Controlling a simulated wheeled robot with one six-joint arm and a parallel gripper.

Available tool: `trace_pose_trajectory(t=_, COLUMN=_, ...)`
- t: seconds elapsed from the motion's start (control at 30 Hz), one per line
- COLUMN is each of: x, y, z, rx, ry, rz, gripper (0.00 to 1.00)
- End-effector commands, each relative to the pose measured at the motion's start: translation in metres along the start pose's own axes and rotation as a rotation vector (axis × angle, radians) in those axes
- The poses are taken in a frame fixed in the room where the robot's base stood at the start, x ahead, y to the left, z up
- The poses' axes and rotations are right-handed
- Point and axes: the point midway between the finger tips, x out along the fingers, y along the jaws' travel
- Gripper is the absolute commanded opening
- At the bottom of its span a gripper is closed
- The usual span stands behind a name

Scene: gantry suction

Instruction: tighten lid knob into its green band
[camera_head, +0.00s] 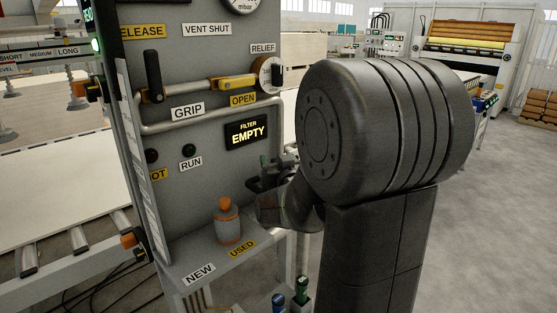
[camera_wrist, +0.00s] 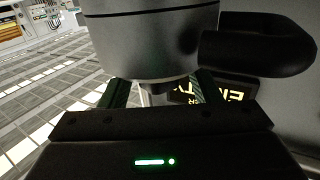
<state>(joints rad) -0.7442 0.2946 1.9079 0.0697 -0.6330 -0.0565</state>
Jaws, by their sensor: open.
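In the wrist view a large grey cylindrical housing (camera_wrist: 145,42) with a dark ring fills the top. A small dark knob-like part (camera_wrist: 163,88) sits at its lower edge, between my fingers. My gripper (camera_wrist: 163,93) is open, with one finger on each side of that part; I cannot tell whether either touches it. No green band can be made out. My arm hides the housing and knob there.
A thick black bar (camera_wrist: 262,50) juts close to the housing in the wrist view. The panel's grip lever (camera_head: 153,77) is left of my arm. Open floor lies right.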

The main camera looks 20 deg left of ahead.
Motion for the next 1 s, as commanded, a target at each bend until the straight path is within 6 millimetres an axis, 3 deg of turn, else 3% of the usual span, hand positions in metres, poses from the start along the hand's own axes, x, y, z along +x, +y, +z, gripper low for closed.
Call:
trace_pose_trajectory(t=0.27, x=0.0009, y=0.0001, z=0.0, rx=0.0, ry=0.0, rz=0.0, gripper=0.57)
trace_pose_trajectory(t=0.5, x=0.0008, y=0.0, z=0.0001, rx=0.0, ry=0.0, rz=0.0, gripper=0.13)
trace_pose_trajectory(t=1.0, x=0.0019, y=-0.0002, z=-0.0032, rx=0.001, ry=0.007, rz=0.109, gripper=0.13)
